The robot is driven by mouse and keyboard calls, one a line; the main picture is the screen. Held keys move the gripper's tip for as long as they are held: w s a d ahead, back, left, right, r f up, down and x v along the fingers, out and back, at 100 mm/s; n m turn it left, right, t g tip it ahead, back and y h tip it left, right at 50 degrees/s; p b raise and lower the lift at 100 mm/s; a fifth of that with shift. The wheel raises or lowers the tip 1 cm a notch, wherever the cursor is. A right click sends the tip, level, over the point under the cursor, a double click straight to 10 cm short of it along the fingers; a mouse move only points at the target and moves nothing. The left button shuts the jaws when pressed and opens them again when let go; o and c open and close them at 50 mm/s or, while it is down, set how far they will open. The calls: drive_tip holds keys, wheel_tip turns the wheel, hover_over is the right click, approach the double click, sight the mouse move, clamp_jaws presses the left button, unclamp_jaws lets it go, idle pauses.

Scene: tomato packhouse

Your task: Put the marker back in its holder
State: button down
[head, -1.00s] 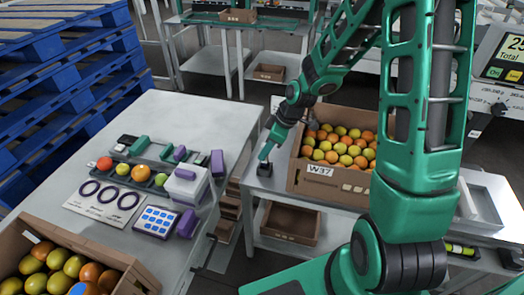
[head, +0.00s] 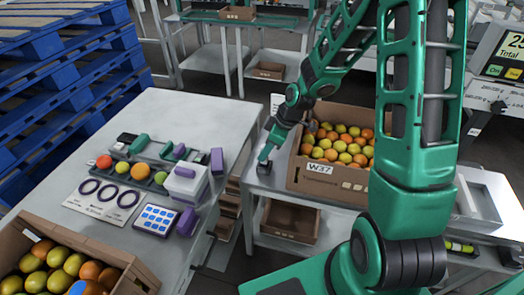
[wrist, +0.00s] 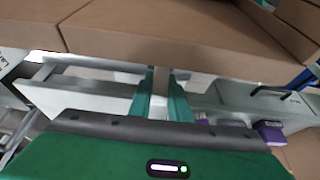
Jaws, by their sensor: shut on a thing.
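My gripper (head: 266,153) is low over the near left corner of the right-hand table, beside the fruit box. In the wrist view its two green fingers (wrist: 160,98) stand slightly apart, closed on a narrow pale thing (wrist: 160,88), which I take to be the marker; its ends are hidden. A small dark block, apparently the holder (head: 263,169), stands on the table directly under the fingertips. At this size I cannot tell whether the marker is inside it or just above it.
A cardboard box of fruit (head: 310,181) labelled W37 stands close right of my gripper. The left table (head: 190,115) carries a fruit sizing board, a blue keypad (head: 156,220) and purple-and-white items. A gap separates the tables. An empty box (head: 290,222) sits on the lower shelf.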

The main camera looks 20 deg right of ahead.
sight(263, 146)
drive_tip(key=shift+f, duration=0.95)
drive_tip(key=c, duration=1.6)
unclamp_jaws()
drive_tip(key=c, duration=0.3)
drive_tip(key=shift+r, duration=3.1)
drive_tip(key=shift+s+r, duration=0.1)
drive_tip(key=shift+r, duration=0.3)
